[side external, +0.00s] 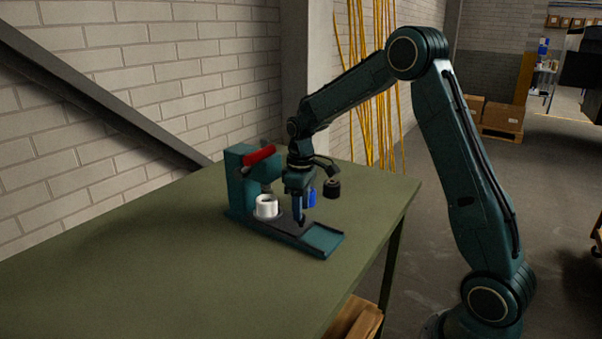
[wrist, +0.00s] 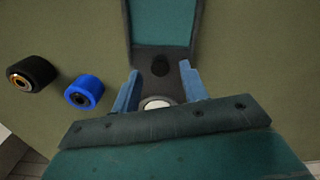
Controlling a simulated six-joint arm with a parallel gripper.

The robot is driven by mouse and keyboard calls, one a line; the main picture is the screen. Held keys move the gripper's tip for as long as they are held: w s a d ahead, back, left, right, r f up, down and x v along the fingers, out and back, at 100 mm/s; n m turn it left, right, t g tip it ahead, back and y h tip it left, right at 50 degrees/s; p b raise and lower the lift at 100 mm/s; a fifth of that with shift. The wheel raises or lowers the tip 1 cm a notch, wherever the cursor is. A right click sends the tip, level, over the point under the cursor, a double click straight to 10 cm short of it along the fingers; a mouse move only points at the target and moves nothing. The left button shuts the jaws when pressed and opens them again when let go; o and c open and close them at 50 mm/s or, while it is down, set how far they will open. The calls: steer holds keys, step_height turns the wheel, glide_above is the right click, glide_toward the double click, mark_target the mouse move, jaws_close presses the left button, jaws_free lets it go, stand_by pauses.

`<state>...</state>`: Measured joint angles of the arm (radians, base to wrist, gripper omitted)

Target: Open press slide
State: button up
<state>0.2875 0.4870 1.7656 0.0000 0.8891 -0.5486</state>
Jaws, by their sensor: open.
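The teal press (side external: 238,185) stands on the green table with a red handle (side external: 259,156) at its top. Its dark slide (side external: 278,224) lies in the base track and carries a white cylinder (side external: 267,206) near the press column. The outer track end (side external: 322,240) is bare. My gripper (side external: 299,220) points down over the slide, its blue fingers apart. In the wrist view, a dark knob (wrist: 160,66) stands on the slide a little beyond the fingertips (wrist: 158,80), roughly centred between them. The white cylinder's rim (wrist: 157,103) shows between the fingers. Contact with the knob cannot be told.
A blue roller (wrist: 84,92) and a black roller with a gold-coloured centre (wrist: 32,74) lie on the table beside the press. The blue one shows behind my gripper in the side view (side external: 310,198). The table's left and front area (side external: 130,270) is clear.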

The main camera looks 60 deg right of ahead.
steer(key=shift+f, duration=0.95)
steer(key=shift+c, duration=0.4)
jaws_close()
steer(key=shift+s, duration=5.6)
steer(key=shift+o, duration=0.4)
jaws_free()
steer(key=shift+r, duration=0.15)
